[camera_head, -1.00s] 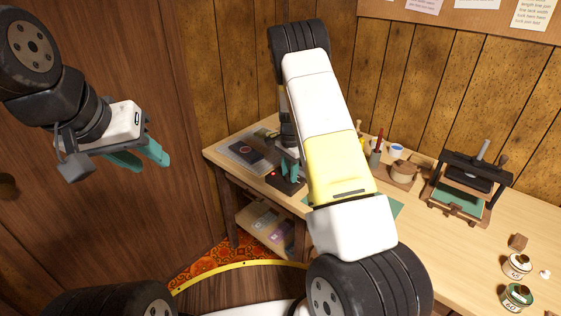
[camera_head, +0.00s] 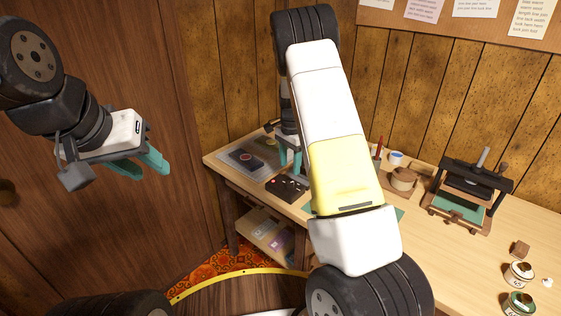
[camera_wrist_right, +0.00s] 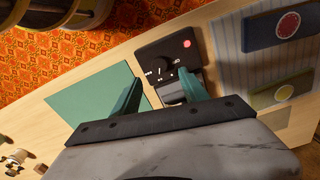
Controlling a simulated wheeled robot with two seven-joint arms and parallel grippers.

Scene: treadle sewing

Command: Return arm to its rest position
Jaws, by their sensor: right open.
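My right gripper (camera_head: 290,158) is above the bench's left part, partly hidden behind my own right arm. In the right wrist view, its two teal fingers (camera_wrist_right: 160,92) are apart with nothing between them. A black control box (camera_head: 288,187) with a red button lies just below and in front of the fingers, apart from them in the head view. The box also shows beyond the fingertips in the right wrist view (camera_wrist_right: 166,62). My left gripper (camera_head: 139,164) hangs at the left before the brown wood panel, its teal fingers apart and empty.
The wooden bench (camera_head: 450,262) runs along the wall. It carries a green mat (camera_wrist_right: 92,104), a dark press (camera_head: 468,190), a wooden pot (camera_head: 403,178), a blue-white cup (camera_head: 396,158) and labelled jars (camera_head: 519,273). The space around my left gripper is clear.

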